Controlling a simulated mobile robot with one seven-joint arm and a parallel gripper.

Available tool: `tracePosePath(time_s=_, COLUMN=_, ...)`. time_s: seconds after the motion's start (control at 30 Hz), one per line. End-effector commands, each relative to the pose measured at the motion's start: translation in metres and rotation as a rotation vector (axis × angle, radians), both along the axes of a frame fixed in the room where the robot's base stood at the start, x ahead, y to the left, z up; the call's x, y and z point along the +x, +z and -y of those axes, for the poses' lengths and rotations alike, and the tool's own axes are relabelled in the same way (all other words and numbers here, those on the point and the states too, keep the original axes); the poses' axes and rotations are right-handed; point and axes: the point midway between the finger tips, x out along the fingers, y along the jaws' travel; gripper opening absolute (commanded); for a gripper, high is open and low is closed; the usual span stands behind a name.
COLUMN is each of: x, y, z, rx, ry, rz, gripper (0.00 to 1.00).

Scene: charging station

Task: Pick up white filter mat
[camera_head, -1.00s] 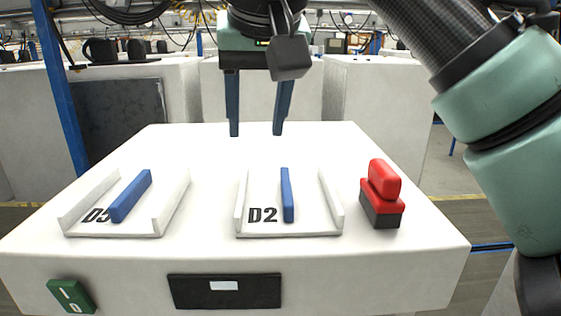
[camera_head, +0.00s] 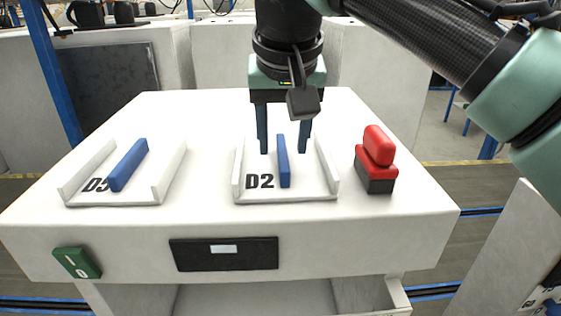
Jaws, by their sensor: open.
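A white tray-like piece marked D2 (camera_head: 327,172) lies on the white table top (camera_head: 215,108), with low side walls and a blue upright bar (camera_head: 284,166) in its middle. A similar white piece marked D5 (camera_head: 170,172) with a blue bar (camera_head: 128,165) lies to its left. I cannot tell which is the filter mat; no separate white mat stands out. My gripper (camera_head: 284,151) is open and points down at the D2 piece. Its dark blue fingers appear on either side of the bar's upper end. Whether they touch anything is unclear.
A red and black block (camera_head: 376,160) stands right of the D2 piece. A green switch (camera_head: 77,262) and a black panel (camera_head: 224,254) are on the table's front face. The table top behind the pieces is clear.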

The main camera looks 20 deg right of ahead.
Motion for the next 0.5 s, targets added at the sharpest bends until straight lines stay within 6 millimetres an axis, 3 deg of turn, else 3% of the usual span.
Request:
tracePosePath(time_s=0.17, x=0.008, y=-0.019, z=0.001, rx=0.000, ry=0.000, rz=0.000, gripper=0.53)
tracePosePath(time_s=0.43, x=0.009, y=-0.021, z=0.002, rx=0.000, ry=0.000, rz=0.001, gripper=0.53)
tracePosePath(time_s=0.5, x=0.009, y=-0.021, z=0.002, rx=0.000, ry=0.000, rz=0.001, gripper=0.40)
